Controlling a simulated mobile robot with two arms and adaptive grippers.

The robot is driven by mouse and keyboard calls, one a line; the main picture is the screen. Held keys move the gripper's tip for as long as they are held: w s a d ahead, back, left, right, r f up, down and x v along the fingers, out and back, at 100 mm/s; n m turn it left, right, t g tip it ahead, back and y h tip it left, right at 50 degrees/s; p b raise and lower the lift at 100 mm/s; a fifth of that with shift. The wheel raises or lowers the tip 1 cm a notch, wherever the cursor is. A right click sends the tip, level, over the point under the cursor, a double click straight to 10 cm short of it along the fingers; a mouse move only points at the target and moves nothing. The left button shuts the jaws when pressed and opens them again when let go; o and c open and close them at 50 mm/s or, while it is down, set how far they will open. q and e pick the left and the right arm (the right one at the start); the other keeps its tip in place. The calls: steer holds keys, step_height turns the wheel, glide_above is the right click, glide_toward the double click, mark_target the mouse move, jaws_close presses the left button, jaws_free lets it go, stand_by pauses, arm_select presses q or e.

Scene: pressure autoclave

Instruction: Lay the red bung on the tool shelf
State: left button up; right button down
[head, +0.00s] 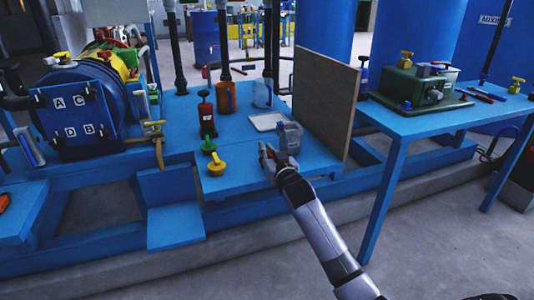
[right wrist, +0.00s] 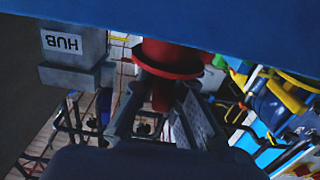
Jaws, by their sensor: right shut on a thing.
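My right gripper (head: 268,158) is at the front edge of a blue shelf (head: 238,172), just left of a grey box (head: 289,137). In the right wrist view, my right gripper (right wrist: 158,108) is shut on the red bung (right wrist: 168,58), with its narrow stem between the fingers and its wide flange beyond them. The flange is close to a blue surface (right wrist: 200,18); I cannot tell whether they touch. I cannot tell for sure which blue surface is the tool shelf. My left gripper is not in view.
The grey box, marked HUB in the right wrist view (right wrist: 72,45), stands beside my right gripper. A brown upright panel (head: 325,100) is to its right. A yellow knob (head: 216,165), a green knob (head: 208,144), a red bottle (head: 207,115) and a white tray (head: 267,122) are nearby.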

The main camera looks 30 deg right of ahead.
steer(key=shift+f, duration=0.1)
steer(key=c, duration=2.1)
jaws_free()
steer(key=o, duration=0.4)
steer(key=shift+o, duration=0.2)
